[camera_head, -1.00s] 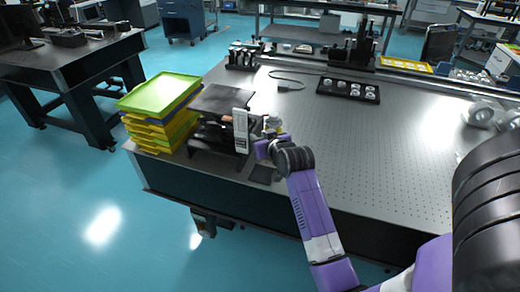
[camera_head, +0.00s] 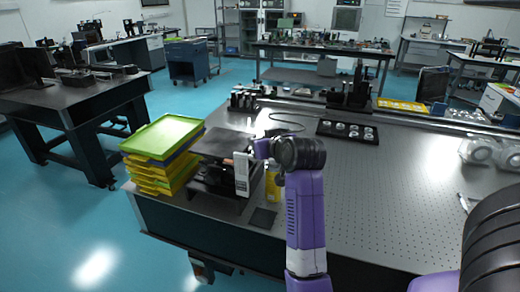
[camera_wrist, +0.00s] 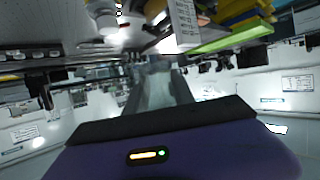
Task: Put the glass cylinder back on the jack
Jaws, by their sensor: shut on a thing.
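My gripper (camera_head: 262,148) is raised beside the right edge of the jack's dark top plate (camera_head: 222,144), near the table's front left corner. It is shut on the glass cylinder (camera_wrist: 160,88), which shows as a pale, see-through shape between the fingers in the wrist view. In the head view my gripper and wrist hide the cylinder, so its tilt cannot be told. I cannot tell whether any part of it is over the plate.
A stack of yellow trays with a green one on top (camera_head: 163,136) stands left of the jack. A white labelled device (camera_head: 241,174) and a yellow object (camera_head: 272,186) stand close by. A black tray of round parts (camera_head: 347,131) lies farther back. The perforated tabletop (camera_head: 370,190) is mostly clear.

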